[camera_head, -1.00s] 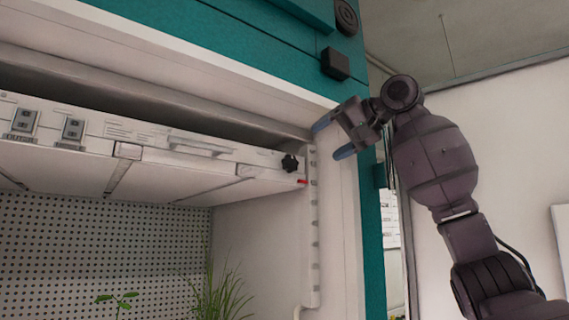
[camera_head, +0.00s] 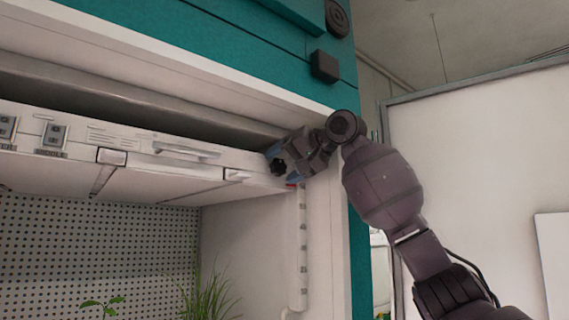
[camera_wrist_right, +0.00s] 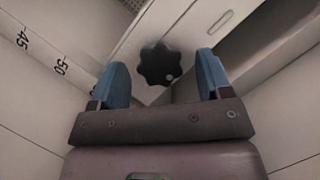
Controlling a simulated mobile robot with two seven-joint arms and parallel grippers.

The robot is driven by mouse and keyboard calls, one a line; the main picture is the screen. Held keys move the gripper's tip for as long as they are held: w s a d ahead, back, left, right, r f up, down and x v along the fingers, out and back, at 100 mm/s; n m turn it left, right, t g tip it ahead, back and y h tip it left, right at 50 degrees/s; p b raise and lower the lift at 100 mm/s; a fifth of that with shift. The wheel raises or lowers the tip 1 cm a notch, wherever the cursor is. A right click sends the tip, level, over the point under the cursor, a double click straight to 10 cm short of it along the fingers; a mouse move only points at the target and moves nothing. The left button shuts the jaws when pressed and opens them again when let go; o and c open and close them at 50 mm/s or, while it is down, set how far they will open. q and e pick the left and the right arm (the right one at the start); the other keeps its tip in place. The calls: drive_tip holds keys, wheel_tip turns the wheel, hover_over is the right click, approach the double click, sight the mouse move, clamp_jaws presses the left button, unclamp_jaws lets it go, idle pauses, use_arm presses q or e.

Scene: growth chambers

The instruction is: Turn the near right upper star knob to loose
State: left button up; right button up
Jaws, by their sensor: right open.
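The black star knob (camera_head: 277,166) sits at the right end of the white lamp panel's front edge. In the right wrist view the knob (camera_wrist_right: 160,64) shows whole, with a small light dot on its lower right. My right gripper (camera_head: 284,165) is at the knob. Its blue fingertips (camera_wrist_right: 160,80) are apart, one on each side of the knob, with a gap visible on both sides. I cannot tell whether the fingers reach level with the knob in depth. My left gripper is not in view.
The white lamp panel (camera_head: 150,184) spans the chamber opening. A slotted upright rail (camera_head: 303,240) with a number scale runs below the knob. The teal chamber frame (camera_head: 357,245) stands to the right. Green plants (camera_head: 208,295) grow below.

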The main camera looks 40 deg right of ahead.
drive_tip(key=c, duration=0.9)
drive_tip(key=shift+r+n, duration=0.1)
drive_tip(key=shift+n, duration=0.2)
drive_tip(key=shift+a+n+h, duration=0.15)
drive_tip(key=shift+n+h, duration=0.85)
drive_tip(key=n+h, duration=0.1)
drive_tip(key=n, duration=0.1)
drive_tip(key=n+h, duration=0.1)
drive_tip(key=shift+a+n+h, duration=0.25)
drive_tip(key=shift+n+h, duration=0.05)
drive_tip(key=shift+n, duration=0.1)
drive_tip(key=n+h, duration=0.2)
drive_tip(key=n, duration=0.1)
drive_tip(key=shift+a, duration=0.1)
drive_tip(key=shift+a+n+t+h, duration=0.15)
drive_tip(key=shift+n+t+h, duration=0.5)
drive_tip(key=shift+n, duration=0.75)
drive_tip(key=shift+h, duration=0.35)
